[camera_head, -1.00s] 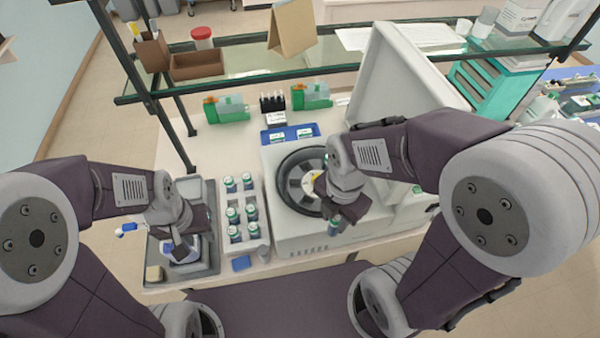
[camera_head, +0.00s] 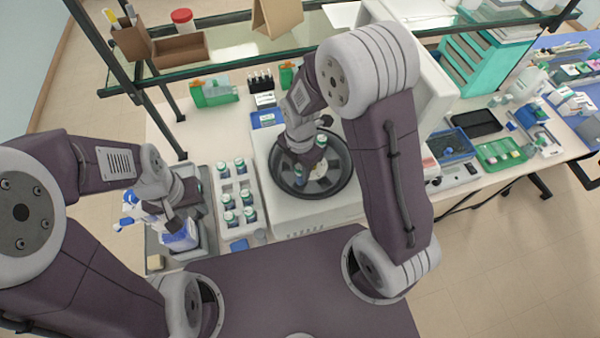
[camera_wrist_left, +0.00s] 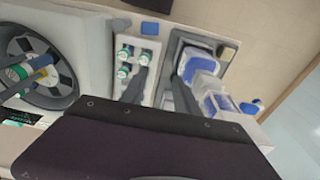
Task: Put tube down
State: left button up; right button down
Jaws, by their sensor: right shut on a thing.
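My right gripper (camera_head: 310,160) is shut on a tube (camera_head: 299,173) and holds it over the round dark rotor bowl (camera_head: 342,180) of the open centrifuge (camera_head: 290,222). The tube's lower end is hard to make out, so I cannot tell whether it touches the rotor. The rotor also shows in the left wrist view (camera_wrist_left: 62,88). My left gripper (camera_head: 180,212) is open and empty above a grey tray, with its two fingers apart in the left wrist view (camera_wrist_left: 160,92). A white rack (camera_head: 237,203) with several green-capped tubes stands between the tray and the centrifuge.
The grey tray (camera_head: 154,245) holds a blue and white item (camera_head: 182,238). The raised centrifuge lid (camera_head: 432,95) and a glass shelf (camera_head: 235,50) stand behind. Green and blue containers (camera_head: 213,92) line the back. Trays and a scale-like device crowd the right bench.

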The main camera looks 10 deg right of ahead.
aim_at(300, 178)
jog(key=shift+s, duration=0.2)
notch_tip(300, 178, down, 4)
jog(key=shift+r+p, duration=0.2)
jog(key=shift+p, duration=0.45)
jog(key=shift+w+f, duration=0.3)
jog(key=shift+w, duration=0.05)
jog(key=shift+s+f+b, duration=0.15)
jog(key=shift+s+b, duration=0.15)
jog(key=shift+s, duration=0.05)
jog(key=shift+f, duration=0.25)
jog(key=c, duration=1.1)
grip_release()
jog(key=shift+w, duration=0.2)
jog(key=shift+o, duration=0.2)
